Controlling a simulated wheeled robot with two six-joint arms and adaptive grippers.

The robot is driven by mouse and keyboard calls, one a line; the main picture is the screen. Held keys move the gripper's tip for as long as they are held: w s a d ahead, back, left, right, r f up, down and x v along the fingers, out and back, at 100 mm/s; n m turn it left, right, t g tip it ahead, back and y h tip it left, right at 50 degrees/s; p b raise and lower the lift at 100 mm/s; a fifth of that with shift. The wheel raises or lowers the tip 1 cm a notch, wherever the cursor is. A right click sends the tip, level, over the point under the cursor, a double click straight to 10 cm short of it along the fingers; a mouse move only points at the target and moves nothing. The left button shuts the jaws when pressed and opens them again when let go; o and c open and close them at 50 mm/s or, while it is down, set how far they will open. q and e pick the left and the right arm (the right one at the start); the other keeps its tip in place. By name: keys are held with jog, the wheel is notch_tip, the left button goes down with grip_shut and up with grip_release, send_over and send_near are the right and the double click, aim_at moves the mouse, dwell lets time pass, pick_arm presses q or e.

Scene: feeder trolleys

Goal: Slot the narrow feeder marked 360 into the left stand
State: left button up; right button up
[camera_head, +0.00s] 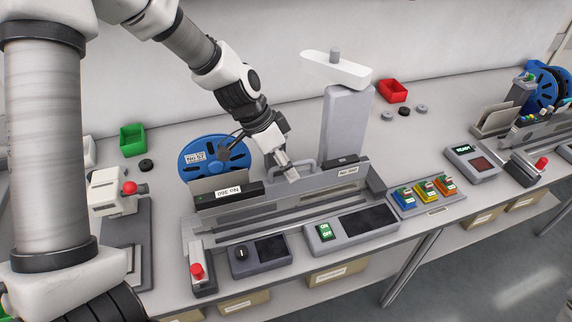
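A narrow grey feeder with a black block labelled "No. 360" (229,192) and a blue reel (200,148) is at the back of a grey railed stand (290,222). A small plate with similar lettering (348,172) is at the stand's right part. A grey loop handle (305,163) rises near the middle. My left gripper (290,174) points down beside this handle, over the feeder's line. Its fingers look close together, but whether they grip the handle cannot be told. How deep the feeder sits in the stand is unclear.
A grey post with a white arm (336,68) stands just behind the stand. Control panels (352,224) and a red-button box (201,272) line the front. Green (133,140) and red (392,91) bins are at the back. Another feeder station (535,130) is far right.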

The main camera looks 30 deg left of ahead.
pick_arm(q)
jog(key=v, duration=1.2)
